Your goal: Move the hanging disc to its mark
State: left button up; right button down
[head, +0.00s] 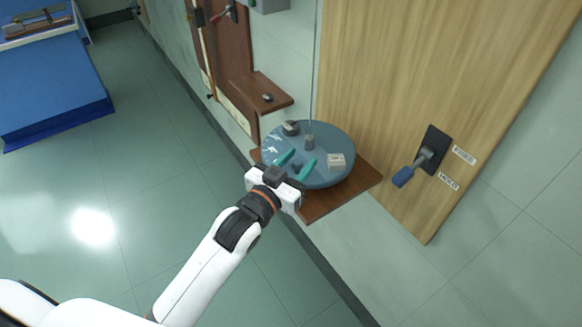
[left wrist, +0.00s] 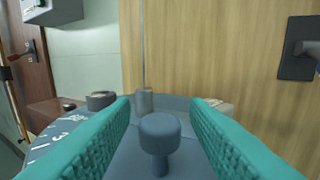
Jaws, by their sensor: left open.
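The blue-grey disc (head: 325,172) hangs level from a thin wire (head: 315,60) that meets a grey hub (head: 309,142) at its middle. White marks (head: 271,148) run along its left edge. My left gripper (head: 297,162) is open over the disc's near side, its teal fingers pointing inward. In the left wrist view, a round-topped blue-grey knob (left wrist: 160,135) stands upright between the fingers, with a gap on either side. A pale block (head: 337,161) and a dark grey block (head: 290,128) sit on the disc. I cannot pick out a separate target mark. My right gripper is out of view.
A brown wooden shelf (head: 345,195) lies beneath the disc. A lever with a blue handle (head: 403,176) is on the wooden panel (head: 400,90) at right, beside two labels. A smaller shelf (head: 262,88) is behind. Open floor (head: 120,190) lies left.

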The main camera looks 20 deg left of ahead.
pick_arm(q)
jog(key=b+v, duration=0.1)
jog(key=v, duration=1.1)
jog(key=shift+b, duration=0.4)
jog(key=s+a+f+g+y, duration=0.1)
jog(key=a+f+g, duration=0.15)
jog(key=f, duration=1.05)
jog(key=s+a+f+g+y, duration=0.1)
jog(key=f+g, duration=0.2)
jog(key=f, duration=0.9)
jog(key=s+a+f+g+y, duration=0.1)
jog(key=f+g, duration=0.1)
jog(key=f, duration=1.1)
jog(key=s+a+f+g, duration=0.1)
jog(key=s+f+g, duration=0.3)
jog(key=s+f, duration=0.7)
jog(key=s+a+f+g+y, duration=0.1)
jog(key=s+f+g, duration=0.4)
jog(key=s+f, duration=0.7)
jog(key=s, duration=0.5)
jog(key=shift+s+n+y, duration=0.3)
jog(key=shift+s, duration=0.05)
